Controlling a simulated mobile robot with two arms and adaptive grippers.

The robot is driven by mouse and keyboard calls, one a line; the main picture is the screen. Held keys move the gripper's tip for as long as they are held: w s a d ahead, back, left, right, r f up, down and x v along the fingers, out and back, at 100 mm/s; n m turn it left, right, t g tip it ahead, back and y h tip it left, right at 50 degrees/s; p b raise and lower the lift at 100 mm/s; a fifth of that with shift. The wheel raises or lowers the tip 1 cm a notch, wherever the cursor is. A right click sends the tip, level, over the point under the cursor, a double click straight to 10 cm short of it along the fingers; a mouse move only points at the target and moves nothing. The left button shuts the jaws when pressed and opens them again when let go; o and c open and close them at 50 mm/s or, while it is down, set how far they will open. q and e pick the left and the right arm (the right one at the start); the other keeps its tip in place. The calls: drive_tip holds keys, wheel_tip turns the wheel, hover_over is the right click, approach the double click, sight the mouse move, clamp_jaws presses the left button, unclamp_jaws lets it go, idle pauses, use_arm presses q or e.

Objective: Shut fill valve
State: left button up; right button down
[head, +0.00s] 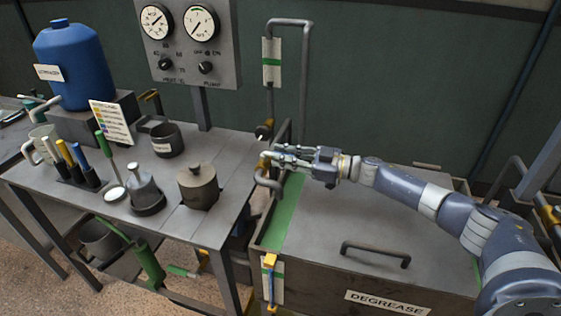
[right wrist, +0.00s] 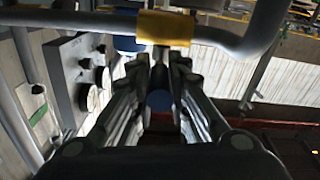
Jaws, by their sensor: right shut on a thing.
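My left gripper is not in view.
The degrease tank (head: 340,225) has a closed lid with a bar handle (head: 375,252). A second yellow valve (head: 270,262) is on its front. A table (head: 215,225) to the left carries pots, tools and a blue jug (head: 70,65). A gauge panel (head: 190,75) stands behind.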

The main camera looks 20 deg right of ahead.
drive_tip(key=c, duration=1.5)
unclamp_jaws()
drive_tip(key=shift+d, duration=0.1)
drive_tip(key=v, duration=1.2)
